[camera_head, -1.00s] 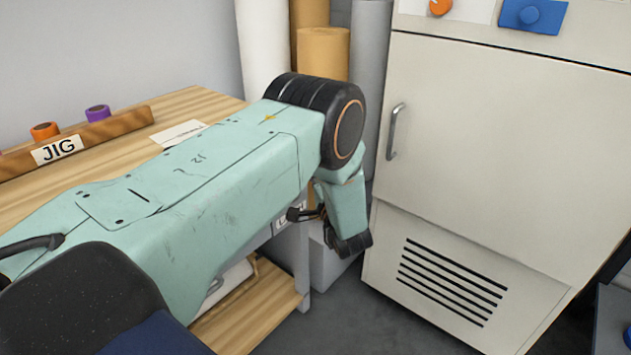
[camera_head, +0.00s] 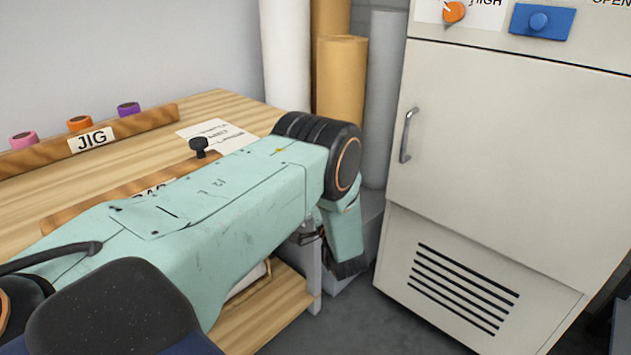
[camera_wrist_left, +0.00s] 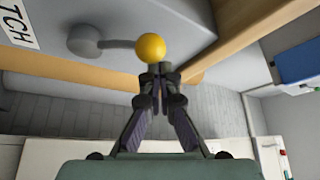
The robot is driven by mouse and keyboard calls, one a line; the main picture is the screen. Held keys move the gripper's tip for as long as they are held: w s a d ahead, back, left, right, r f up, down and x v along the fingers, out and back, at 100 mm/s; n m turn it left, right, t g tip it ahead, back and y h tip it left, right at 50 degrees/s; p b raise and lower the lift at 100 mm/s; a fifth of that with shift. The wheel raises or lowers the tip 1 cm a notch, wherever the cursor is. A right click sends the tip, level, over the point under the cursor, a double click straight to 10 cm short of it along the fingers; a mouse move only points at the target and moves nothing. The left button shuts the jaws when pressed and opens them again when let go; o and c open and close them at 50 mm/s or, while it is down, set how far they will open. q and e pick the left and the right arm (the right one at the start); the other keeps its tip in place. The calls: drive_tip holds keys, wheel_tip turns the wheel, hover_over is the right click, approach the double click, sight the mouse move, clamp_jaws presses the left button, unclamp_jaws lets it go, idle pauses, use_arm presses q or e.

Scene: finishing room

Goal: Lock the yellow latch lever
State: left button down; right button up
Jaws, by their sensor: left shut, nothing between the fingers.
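The latch lever shows in the left wrist view. It has a round yellow knob (camera_wrist_left: 150,47) on a thin grey arm (camera_wrist_left: 118,44) that runs left to a round grey pivot (camera_wrist_left: 84,41) on a grey panel. My left gripper (camera_wrist_left: 160,70) is shut and empty. Its fingertips are right at the knob's lower edge in the picture; I cannot tell whether they touch it. In the head view my left arm reaches over the bench, its end down past the bench's right end, and the lever is hidden there. My right gripper is in neither view.
A wooden workbench (camera_head: 225,110) holds a JIG rack (camera_head: 92,139) with coloured rolls and a paper sheet (camera_head: 228,136). A cream cabinet (camera_head: 510,150) with a handle stands right. Tall rolls (camera_head: 340,80) stand behind. Grey floor lies between bench and cabinet.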

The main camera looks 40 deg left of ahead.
use_arm(q)
drive_tip(key=shift+s+a+f, duration=0.1)
drive_tip(key=shift+s+f, duration=0.15)
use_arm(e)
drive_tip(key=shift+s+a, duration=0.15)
use_arm(q)
drive_tip(key=shift+s+f, duration=0.1)
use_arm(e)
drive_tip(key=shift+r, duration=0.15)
use_arm(q)
drive_tip(key=shift+w+d+r+p, duration=0.85)
drive_tip(key=shift+w+r+p, duration=0.5)
drive_tip(key=shift+r, duration=0.3)
drive_tip(key=f+p+v, duration=0.1)
drive_tip(key=v, duration=0.8)
drive_tip(key=shift+w+d+f, duration=0.15)
drive_tip(key=shift+w+f, duration=0.1)
drive_tip(key=shift+f, duration=0.05)
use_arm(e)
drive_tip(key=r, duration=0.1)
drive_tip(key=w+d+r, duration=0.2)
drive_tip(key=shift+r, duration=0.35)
use_arm(q)
drive_tip(key=shift+w, duration=0.1)
